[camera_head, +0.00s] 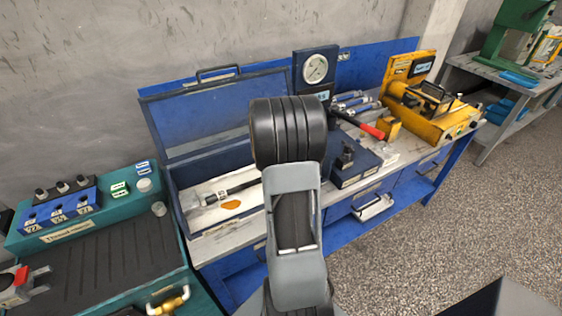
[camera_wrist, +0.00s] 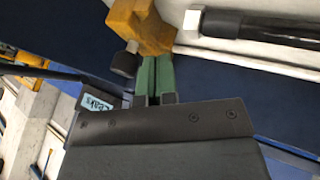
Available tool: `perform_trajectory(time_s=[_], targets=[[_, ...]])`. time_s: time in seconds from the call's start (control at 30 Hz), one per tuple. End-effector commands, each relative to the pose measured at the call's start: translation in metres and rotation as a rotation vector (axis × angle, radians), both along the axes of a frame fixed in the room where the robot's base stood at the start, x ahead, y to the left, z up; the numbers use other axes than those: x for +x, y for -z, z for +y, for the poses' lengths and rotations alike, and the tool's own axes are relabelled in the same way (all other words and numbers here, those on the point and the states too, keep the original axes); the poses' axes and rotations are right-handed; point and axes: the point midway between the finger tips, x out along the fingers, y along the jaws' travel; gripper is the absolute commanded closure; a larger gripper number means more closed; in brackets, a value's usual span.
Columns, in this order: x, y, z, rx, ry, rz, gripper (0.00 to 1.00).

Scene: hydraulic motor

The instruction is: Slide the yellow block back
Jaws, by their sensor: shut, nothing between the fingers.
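The yellow block (camera_head: 389,128) stands on the workbench between the blue gauge unit and the yellow machine in the head view. In the wrist view a yellow block (camera_wrist: 138,24) with a notched end is at the top, just beyond my gripper (camera_wrist: 154,60). My gripper's green fingers are closed together with nothing between them. The fingertips are at or very near the block's lower edge; I cannot tell whether they touch. A dark round knob (camera_wrist: 126,61) is just left of the fingertips. My own arm hides the gripper in the head view.
A blue unit with a pressure gauge (camera_head: 316,69) stands behind my arm, with a red handle (camera_head: 372,131) beside the block. The yellow machine (camera_head: 433,105) is to the right. An open blue case (camera_head: 221,121) lies left. The grey floor at right is clear.

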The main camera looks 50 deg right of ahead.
Motion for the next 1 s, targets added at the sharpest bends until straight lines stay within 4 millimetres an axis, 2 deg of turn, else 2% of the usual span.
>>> perform_trajectory(time_s=[0.1, 0.4, 1.0], targets=[[0.004, 0.018, -0.011, 0.002, 0.000, 0.003, 1.00], [0.011, 0.042, -0.029, 0.001, -0.001, 0.001, 1.00], [0.016, 0.047, -0.031, 0.000, -0.014, 0.000, 1.00]])
